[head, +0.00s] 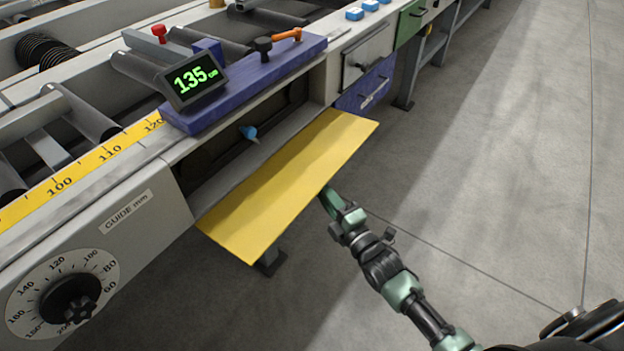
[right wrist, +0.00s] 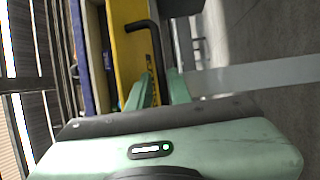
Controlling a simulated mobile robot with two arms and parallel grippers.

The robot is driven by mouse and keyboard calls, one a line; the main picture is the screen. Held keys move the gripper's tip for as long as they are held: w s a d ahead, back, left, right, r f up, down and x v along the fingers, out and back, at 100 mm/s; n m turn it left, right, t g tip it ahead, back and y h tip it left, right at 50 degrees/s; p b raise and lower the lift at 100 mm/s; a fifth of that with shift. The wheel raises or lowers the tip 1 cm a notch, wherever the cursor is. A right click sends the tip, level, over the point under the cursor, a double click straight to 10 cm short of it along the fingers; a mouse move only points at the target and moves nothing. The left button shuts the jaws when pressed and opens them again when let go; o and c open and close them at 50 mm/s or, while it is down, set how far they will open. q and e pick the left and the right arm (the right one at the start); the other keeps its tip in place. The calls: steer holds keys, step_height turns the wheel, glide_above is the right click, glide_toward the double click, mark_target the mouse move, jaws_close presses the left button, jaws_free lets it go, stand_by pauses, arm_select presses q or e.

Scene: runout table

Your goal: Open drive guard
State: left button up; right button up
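The drive guard (head: 290,185) is a long yellow panel on the front of the machine. It is swung down and outward, sloping away from the dark opening (head: 222,150) that it uncovers. The guard also shows in the right wrist view (right wrist: 127,60), with a black bar handle (right wrist: 156,45) on it. My right gripper (head: 328,193) is at the guard's outer edge, its tips partly hidden there. In the right wrist view its two green fingers (right wrist: 160,80) lie on either side of the handle, close to it. Whether they grip it is unclear. My left gripper is not in view.
A blue cone-shaped part (head: 248,132) shows in the opening. Above it is a blue console with a display (head: 194,79) reading 135. A guide dial (head: 70,297) is at lower left. Grey floor (head: 490,190) on the right is clear.

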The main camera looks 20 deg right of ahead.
steer(key=shift+b+x, duration=0.45)
steer(key=shift+x, duration=2.3)
steer(key=shift+f, duration=0.1)
jaws_close()
steer(key=shift+f, duration=0.1)
